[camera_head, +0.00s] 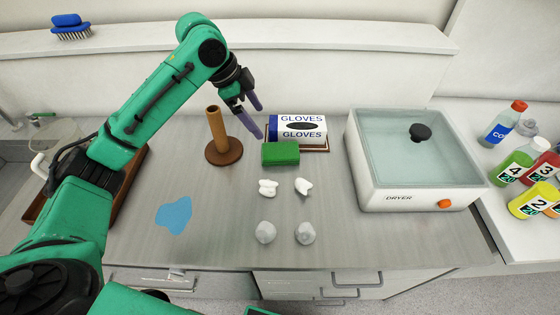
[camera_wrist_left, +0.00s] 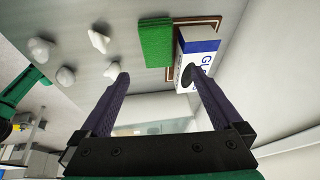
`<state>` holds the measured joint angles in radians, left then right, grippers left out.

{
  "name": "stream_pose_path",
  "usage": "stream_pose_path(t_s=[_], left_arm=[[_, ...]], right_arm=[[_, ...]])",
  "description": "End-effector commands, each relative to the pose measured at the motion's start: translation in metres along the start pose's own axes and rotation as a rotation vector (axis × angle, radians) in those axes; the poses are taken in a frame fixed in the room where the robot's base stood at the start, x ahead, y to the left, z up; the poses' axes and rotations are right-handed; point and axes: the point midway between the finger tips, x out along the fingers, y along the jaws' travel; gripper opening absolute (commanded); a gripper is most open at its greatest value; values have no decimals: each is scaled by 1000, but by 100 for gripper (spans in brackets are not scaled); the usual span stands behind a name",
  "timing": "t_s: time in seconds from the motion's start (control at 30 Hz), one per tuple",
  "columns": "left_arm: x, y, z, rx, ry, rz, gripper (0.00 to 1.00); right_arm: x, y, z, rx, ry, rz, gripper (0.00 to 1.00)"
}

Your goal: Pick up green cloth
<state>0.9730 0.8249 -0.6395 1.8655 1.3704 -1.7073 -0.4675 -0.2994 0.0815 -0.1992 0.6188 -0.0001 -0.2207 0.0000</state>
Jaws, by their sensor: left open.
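The green cloth (camera_head: 281,153) is a small folded rectangular block on the grey counter, just in front of the gloves box. In the left wrist view the green cloth (camera_wrist_left: 155,43) lies at the top, beyond the fingertips. My left gripper (camera_head: 253,118) is open and empty. It hangs above the counter, to the left of the gloves box and up from the cloth, apart from it. Its two dark purple fingers (camera_wrist_left: 158,82) are spread in the left wrist view with nothing between them. My right gripper is not in view.
The gloves box (camera_head: 301,127) stands behind the cloth and a brown wooden post (camera_head: 215,125) to its left. White crumpled pieces (camera_head: 268,187) lie in front, with a blue spill (camera_head: 174,216) at left. A dryer (camera_head: 420,190) and bottles (camera_head: 516,165) are at right.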

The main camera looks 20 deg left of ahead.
Motion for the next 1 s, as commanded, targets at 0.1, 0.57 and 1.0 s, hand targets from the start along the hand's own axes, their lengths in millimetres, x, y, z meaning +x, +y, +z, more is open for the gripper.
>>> stream_pose_path(t_s=[0.1, 0.57, 1.0], left_arm=[[17, 1, 0, 0, -2, 5, 100], [106, 4, 7, -1, -4, 6, 100], [143, 4, 13, 1, -2, 0, 88]], right_arm=[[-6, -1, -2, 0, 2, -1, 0], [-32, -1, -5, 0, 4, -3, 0], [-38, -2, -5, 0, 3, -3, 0]])
